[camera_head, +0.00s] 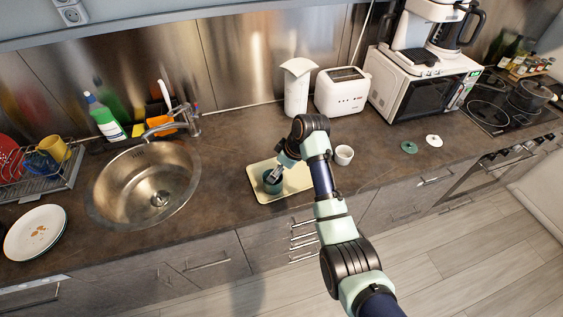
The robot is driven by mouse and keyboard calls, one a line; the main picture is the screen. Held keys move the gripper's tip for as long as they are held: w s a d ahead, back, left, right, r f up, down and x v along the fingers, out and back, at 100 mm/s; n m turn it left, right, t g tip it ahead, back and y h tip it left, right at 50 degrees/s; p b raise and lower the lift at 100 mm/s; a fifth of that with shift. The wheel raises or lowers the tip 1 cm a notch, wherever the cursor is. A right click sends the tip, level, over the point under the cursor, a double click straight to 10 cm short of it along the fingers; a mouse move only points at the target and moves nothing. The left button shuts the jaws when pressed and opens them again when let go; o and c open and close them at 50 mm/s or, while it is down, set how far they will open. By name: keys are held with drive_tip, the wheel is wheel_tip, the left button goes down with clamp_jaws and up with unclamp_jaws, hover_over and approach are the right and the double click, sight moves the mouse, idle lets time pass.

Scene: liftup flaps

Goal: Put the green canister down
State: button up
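The green canister (271,187) is a small dark teal, round pot over the pale yellow tray (298,185), towards the tray's left half. It looks upright. My gripper (274,177) is right at the canister's top, reaching in from the upper right. The fingertips are small and partly hidden against the canister, so I cannot tell whether they are closed on its rim. I also cannot tell whether the canister's base touches the tray.
A white cup (344,155) stands right of the tray. A green lid (409,147) and a white lid (433,140) lie farther right. A white toaster (341,92) and a white canister-like appliance (297,87) stand behind. The sink (147,185) is left.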

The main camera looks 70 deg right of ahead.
drive_tip(key=shift+v, duration=1.05)
drive_tip(key=w+a+t+h, duration=0.1)
drive_tip(key=w+a, duration=0.8)
drive_tip(key=a, duration=0.5)
drive_tip(key=w+a+r+n+t, duration=0.1)
drive_tip(key=a+r+t, duration=0.1)
drive_tip(key=a, duration=0.8)
drive_tip(key=w+a+r+t, duration=0.2)
drive_tip(key=a+r, duration=0.1)
drive_tip(key=a, duration=0.6)
drive_tip(key=s+a+r+t, duration=0.1)
drive_tip(key=s+a+r, duration=0.2)
drive_tip(key=a, duration=0.4)
drive_tip(key=s+a+r+t+y, duration=0.1)
drive_tip(key=s+a+r, duration=0.3)
drive_tip(key=a, duration=0.4)
drive_tip(key=shift+s+n+t+y, duration=0.3)
drive_tip(key=shift+t, duration=0.3)
